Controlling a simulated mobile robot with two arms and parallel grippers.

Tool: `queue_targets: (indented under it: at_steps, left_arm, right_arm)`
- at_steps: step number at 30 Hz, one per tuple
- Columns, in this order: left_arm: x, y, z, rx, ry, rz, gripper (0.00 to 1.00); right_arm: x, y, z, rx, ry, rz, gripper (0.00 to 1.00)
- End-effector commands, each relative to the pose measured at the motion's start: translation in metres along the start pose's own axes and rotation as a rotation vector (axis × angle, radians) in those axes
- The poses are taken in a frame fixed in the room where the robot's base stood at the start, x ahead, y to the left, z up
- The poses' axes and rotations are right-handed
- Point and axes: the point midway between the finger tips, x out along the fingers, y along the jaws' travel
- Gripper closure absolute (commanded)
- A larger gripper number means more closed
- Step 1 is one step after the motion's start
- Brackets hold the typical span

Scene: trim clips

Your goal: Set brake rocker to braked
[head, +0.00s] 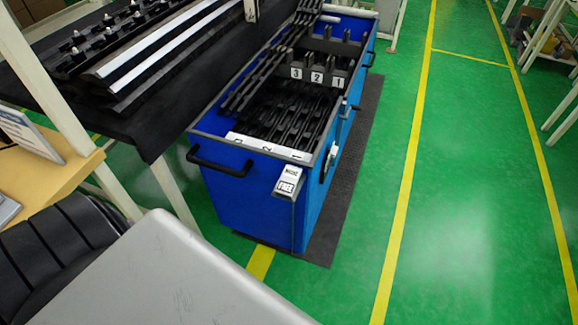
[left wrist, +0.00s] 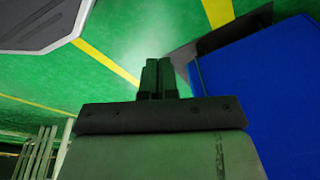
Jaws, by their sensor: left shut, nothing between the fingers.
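The brake rocker (head: 288,183) is a small pale block at the near top corner of the blue cart (head: 240,195). Its lower face reads FREE, and a smaller dark label above it is too small to read. I cannot tell for sure which side is pressed in. My left gripper (left wrist: 158,78) shows in the left wrist view, with its dark fingers shut and empty. It is over green floor, apart from a blue surface (left wrist: 265,95) at the right that looks like the cart. Neither gripper shows in the head view.
The cart holds black trim strips (head: 290,110) and dividers numbered 3, 2, 1. A black handle (head: 220,165) sticks out from its near end. A black-covered table (head: 130,120) stands left of it. Green floor (head: 470,220) is free on the right.

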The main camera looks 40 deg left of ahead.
Motion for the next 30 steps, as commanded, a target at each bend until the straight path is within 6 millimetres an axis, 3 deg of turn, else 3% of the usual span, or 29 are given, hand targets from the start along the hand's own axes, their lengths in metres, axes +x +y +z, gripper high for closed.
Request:
queue_targets:
  at_steps: [1,3,6,9,19,23,30]
  left_arm:
    - [-0.016,-0.018,-0.049,0.029,0.044,0.0,1.0]
    - [-0.045,-0.03,-0.098,0.075,0.076,0.021,1.0]
    - [-0.087,-0.035,-0.146,0.148,0.107,0.056,1.0]
    - [-0.124,-0.034,-0.178,0.223,0.131,0.086,1.0]
    - [-0.236,-0.025,-0.232,0.514,0.178,0.15,1.0]
    - [-0.268,-0.041,-0.252,0.658,0.172,0.166,1.0]
    - [-0.316,-0.092,-0.287,0.84,0.161,0.181,1.0]
  right_arm:
    - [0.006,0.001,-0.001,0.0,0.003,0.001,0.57]
    - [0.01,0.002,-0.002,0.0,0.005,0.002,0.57]
    - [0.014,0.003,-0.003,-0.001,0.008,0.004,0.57]
    - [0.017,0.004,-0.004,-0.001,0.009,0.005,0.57]
    - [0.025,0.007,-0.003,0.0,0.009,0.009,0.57]
    - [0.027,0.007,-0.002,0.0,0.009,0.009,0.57]
    - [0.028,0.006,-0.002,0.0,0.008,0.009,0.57]
